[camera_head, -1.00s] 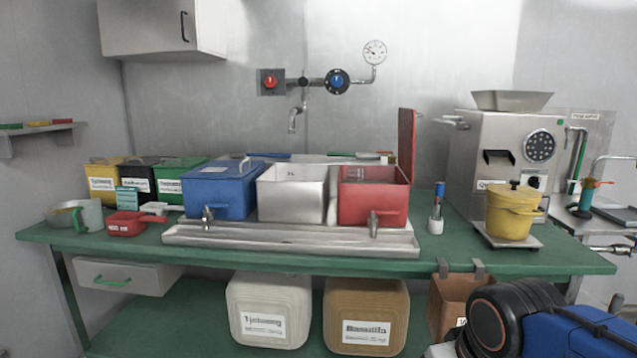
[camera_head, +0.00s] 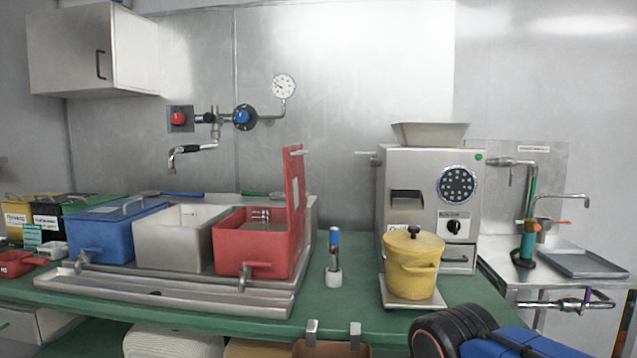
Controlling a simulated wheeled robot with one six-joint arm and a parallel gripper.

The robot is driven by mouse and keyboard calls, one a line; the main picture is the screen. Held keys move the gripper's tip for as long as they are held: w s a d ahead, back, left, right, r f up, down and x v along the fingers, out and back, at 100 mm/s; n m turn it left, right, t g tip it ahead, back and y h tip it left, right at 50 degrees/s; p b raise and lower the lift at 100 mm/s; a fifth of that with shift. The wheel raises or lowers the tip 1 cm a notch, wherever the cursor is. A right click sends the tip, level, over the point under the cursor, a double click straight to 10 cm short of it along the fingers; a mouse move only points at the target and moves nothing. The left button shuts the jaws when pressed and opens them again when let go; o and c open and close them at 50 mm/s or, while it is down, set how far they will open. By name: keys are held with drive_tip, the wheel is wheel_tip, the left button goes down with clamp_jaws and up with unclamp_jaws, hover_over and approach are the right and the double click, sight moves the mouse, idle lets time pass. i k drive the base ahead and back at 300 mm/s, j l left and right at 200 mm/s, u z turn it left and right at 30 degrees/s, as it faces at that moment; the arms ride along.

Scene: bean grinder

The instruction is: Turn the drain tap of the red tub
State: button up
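The red tub (camera_head: 229,250) stands at the right end of a row of tubs, with its red lid (camera_head: 294,200) standing open on its right side. Its drain tap (camera_head: 248,268) is a small metal tap low on the front, above the metal drip tray (camera_head: 180,300). My arm shows at the bottom right, as a black joint and a blue link. My gripper is outside the view, and nothing touches the tap.
A white tub (camera_head: 168,250) and a blue tub (camera_head: 110,232) stand left of the red one. A marker in a white holder (camera_head: 334,262), a yellow pot (camera_head: 412,265) and a grinder (camera_head: 430,170) stand to the right. The green bench front (camera_head: 230,327) is bare there.

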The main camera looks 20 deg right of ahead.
sight(261, 264)
drive_tip(key=l+u, duration=0.1)
drive_tip(key=l, duration=0.45)
drive_tip(key=j, duration=0.6)
drive_tip(key=i+j+z, duration=0.15)
drive_tip(key=j+z, duration=0.25)
drive_tip(key=j, duration=0.45)
drive_tip(key=j+z, duration=0.45)
drive_tip(key=j, duration=0.45)
drive_tip(key=i+j+z, duration=0.15)
drive_tip(key=j+z, duration=0.15)
drive_tip(key=j, duration=0.25)
drive_tip(key=j+z, duration=0.3)
drive_tip(key=j, duration=0.3)
drive_tip(key=i+j, duration=0.35)
drive_tip(key=z, duration=0.05)
